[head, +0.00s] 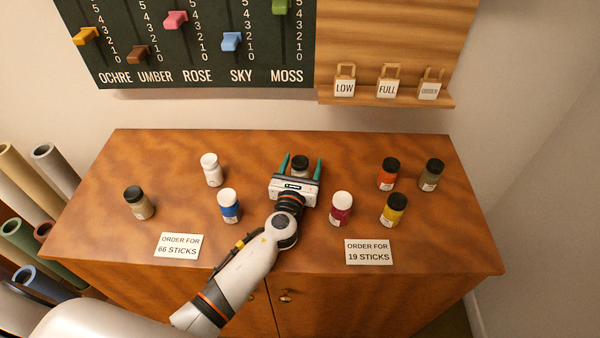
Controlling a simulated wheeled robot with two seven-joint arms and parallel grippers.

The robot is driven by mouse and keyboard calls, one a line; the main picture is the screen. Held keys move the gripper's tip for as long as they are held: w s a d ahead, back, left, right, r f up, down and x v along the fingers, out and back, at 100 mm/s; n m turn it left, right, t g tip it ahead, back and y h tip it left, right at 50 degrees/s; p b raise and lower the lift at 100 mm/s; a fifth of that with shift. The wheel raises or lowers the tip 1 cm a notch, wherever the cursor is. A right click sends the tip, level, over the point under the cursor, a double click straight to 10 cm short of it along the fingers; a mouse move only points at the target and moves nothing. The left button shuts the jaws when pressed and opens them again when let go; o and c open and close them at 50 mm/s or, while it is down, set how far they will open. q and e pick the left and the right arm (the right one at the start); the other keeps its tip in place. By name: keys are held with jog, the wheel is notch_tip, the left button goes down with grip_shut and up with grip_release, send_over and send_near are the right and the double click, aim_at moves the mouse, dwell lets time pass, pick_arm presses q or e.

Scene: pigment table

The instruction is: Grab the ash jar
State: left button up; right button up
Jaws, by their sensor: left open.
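My left gripper (301,164) is open, with its two green fingers pointing to the back of the table. A jar with a black lid (300,160) stands between or just beyond the fingers. My gripper hides most of its body, so its colour and label cannot be read. I cannot tell whether the fingers touch it. No jar in view has a readable name for ash. My right gripper is not in view.
Left of my arm stand an olive-tan jar (138,203), a white jar (211,170) and a blue jar (229,207). Right of it are crimson (341,209), orange (388,175), yellow (393,211) and olive (431,175) jars. Two order cards (178,246) lie near the front edge.

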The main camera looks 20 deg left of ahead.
pick_arm(q)
jog(key=c, duration=1.1)
